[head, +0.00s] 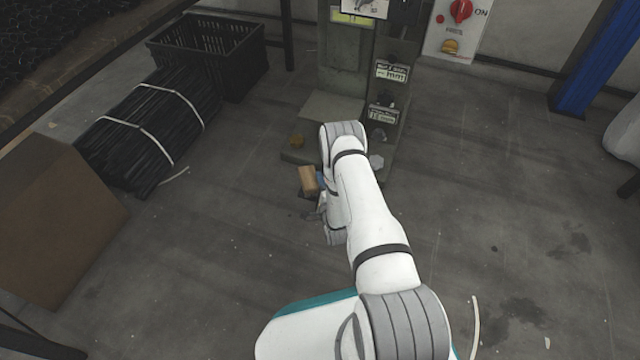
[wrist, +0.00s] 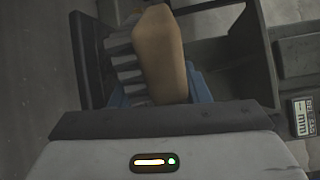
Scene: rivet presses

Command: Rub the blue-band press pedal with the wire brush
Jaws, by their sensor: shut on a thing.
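My gripper (head: 322,186) is low in front of the press and shut on the wire brush. The brush's wooden block (head: 308,180) shows left of my arm in the head view. In the wrist view the tan block (wrist: 161,50) stands between the blue fingers, with grey bristles (wrist: 122,62) on its left side. A dark plate (wrist: 88,50) lies just left of the bristles and looks like the pedal. The bristles appear close to or touching it; I cannot tell which. My arm hides part of the press base, and no blue band shows.
The grey press (head: 345,70) stands ahead, with a yellow-green label and small parts around its base. A black crate (head: 225,50), tied black bars (head: 150,125) and a brown box (head: 55,215) stand left. A blue post (head: 595,60) is at right. The right floor is mostly clear.

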